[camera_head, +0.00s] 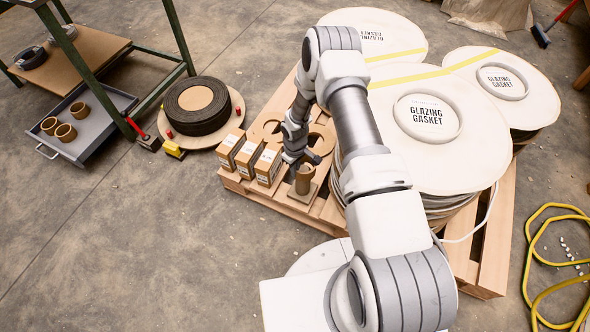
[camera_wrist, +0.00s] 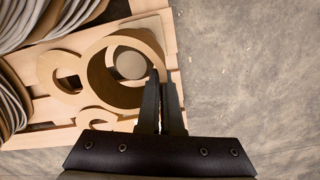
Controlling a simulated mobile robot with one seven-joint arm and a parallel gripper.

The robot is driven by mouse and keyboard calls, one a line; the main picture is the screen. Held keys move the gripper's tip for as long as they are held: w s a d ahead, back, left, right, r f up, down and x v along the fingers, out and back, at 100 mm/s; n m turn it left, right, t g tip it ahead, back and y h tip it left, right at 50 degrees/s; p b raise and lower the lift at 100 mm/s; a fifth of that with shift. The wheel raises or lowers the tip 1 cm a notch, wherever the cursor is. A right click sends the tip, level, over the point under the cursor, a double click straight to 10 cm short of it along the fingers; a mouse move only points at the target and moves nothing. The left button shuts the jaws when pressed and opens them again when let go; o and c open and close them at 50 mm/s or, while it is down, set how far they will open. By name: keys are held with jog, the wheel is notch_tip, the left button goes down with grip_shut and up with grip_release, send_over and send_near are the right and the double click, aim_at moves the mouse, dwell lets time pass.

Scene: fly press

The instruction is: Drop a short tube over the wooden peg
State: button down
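The short tube (camera_head: 305,174) is brown and stands upright above the square wooden base (camera_head: 309,198) on the pallet. In the wrist view the tube (camera_wrist: 97,78) is a large ring, and the round top of the wooden peg (camera_wrist: 130,65) shows inside its opening, off-centre toward the upper right. My gripper (camera_head: 295,163) is at the tube's rim. In the wrist view its fingers (camera_wrist: 162,78) are close together at the right wall, seemingly pinching it. I cannot tell whether the tube is above the peg or around it. The peg's lower part is hidden.
Several small boxes (camera_head: 247,158) stand left of the base, and flat brown rings (camera_head: 267,131) lie behind. Large gasket reels (camera_head: 462,170) crowd the right. Brown tubes (camera_head: 66,133) stand on a grey tray (camera_head: 98,131) at the left. The floor in front is clear.

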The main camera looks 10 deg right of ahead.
jog(key=shift+f+b, duration=0.45)
jog(key=shift+f, duration=0.15)
dwell(0.3)
jog(key=c, duration=1.5)
grip_release()
jog(key=shift+c, duration=0.2)
jog(key=o, duration=0.5)
jog(key=shift+o, duration=0.2)
jog(key=shift+w+d, duration=0.1)
jog(key=shift+w+d+r, duration=0.1)
jog(key=shift+w+d, duration=0.05)
jog(key=c, duration=0.4)
jog(key=shift+o, duration=1.2)
